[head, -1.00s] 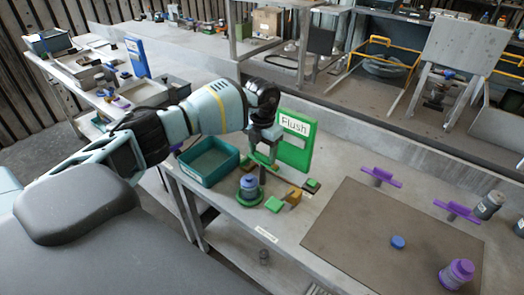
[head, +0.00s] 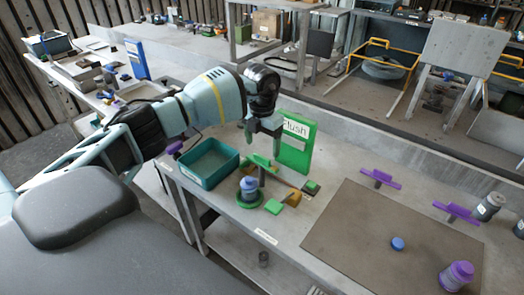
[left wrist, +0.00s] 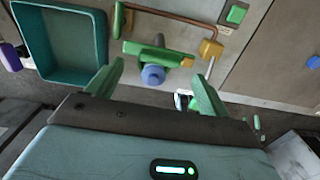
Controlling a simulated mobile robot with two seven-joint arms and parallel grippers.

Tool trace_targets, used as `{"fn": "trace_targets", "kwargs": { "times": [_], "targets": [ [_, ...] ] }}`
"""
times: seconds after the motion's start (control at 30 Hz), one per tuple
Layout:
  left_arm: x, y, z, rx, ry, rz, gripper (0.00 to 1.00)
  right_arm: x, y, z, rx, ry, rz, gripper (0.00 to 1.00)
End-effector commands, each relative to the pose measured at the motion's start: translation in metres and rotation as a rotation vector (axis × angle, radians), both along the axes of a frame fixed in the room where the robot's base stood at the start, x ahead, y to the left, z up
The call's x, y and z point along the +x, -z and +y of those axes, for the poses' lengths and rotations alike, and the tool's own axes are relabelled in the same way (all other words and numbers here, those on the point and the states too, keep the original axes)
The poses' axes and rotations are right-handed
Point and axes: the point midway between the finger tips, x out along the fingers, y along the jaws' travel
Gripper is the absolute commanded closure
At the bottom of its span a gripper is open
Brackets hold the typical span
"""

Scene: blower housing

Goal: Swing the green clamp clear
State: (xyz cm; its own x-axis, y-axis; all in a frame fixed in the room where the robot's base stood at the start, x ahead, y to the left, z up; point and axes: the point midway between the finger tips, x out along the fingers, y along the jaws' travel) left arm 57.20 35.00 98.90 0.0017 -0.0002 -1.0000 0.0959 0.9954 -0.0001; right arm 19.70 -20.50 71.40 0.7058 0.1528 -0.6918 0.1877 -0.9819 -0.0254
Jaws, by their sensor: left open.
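The green clamp (head: 262,163) is a bar on top of a short dark post on the bench, in front of the green "Flush" board (head: 296,150). In the left wrist view the green bar (left wrist: 172,56) lies crosswise ahead of the fingers, with a round blue part (left wrist: 153,75) at its near side. My left gripper (head: 263,140) is open and empty, with its fingers apart above the clamp; its green fingertips (left wrist: 155,72) show in the left wrist view. My right gripper is not in view.
A teal bin (head: 209,163) is left of the clamp. A copper-coloured rod with a brass block (head: 293,196) and a small green-topped block (head: 312,187) are to the right.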

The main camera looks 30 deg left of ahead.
Motion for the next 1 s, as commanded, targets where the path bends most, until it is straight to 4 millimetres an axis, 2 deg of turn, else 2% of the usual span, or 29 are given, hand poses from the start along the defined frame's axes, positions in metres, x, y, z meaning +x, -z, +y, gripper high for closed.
{"fn": "trace_targets", "kwargs": {
  "times": [0.1,0.3,1.0],
  "targets": [
    [0.0,-0.018,0.0,0.001,0.0,-0.002,0.2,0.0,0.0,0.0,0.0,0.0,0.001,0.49],
    [0.0,-0.034,0.0,0.0,0.0,0.001,0.2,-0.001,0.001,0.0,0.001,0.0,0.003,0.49],
    [0.0,-0.036,0.0,0.0,0.0,0.001,0.2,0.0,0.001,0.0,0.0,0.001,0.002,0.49]
  ]
}}
